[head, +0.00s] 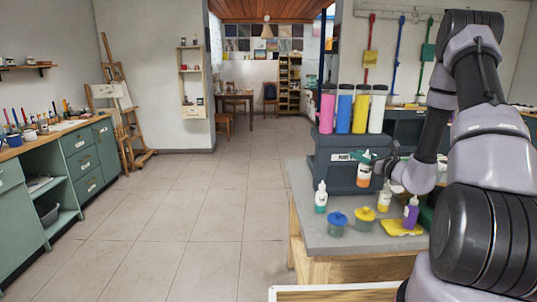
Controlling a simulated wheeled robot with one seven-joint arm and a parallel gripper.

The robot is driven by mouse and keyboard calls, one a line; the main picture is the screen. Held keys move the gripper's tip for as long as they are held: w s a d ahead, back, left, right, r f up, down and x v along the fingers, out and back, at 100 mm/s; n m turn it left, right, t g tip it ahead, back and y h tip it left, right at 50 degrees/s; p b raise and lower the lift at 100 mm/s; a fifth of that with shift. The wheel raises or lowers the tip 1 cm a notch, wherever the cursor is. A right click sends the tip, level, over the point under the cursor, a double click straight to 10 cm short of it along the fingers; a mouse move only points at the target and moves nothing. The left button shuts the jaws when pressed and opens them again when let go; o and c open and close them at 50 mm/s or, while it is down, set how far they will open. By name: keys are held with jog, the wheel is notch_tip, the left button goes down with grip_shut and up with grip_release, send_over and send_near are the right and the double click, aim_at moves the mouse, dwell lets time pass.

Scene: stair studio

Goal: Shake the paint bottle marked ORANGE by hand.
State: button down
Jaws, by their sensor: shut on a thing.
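A small bottle with orange colour and a white label (364,173) is held up in front of the dark box at the back of the grey worktable (310,236). My gripper (371,163) comes in from the right and is shut on this bottle near its top. The bottle looks roughly upright and above the tabletop. The lettering on its label is too small to read. My gripper's fingers are small and partly hidden by my wrist.
Several big bottles stand on the dark box (335,176). Open floor lies left.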

jog(key=a+f+m+t+h, duration=0.2)
jog(key=a+f+m+h, duration=0.35)
jog(key=h, duration=0.25)
notch_tip(320, 180, up, 6)
jog(key=d, duration=0.1)
notch_tip(320, 180, down, 7)
jog(key=shift+s+f, duration=0.15)
dwell(1.3)
dwell(0.7)
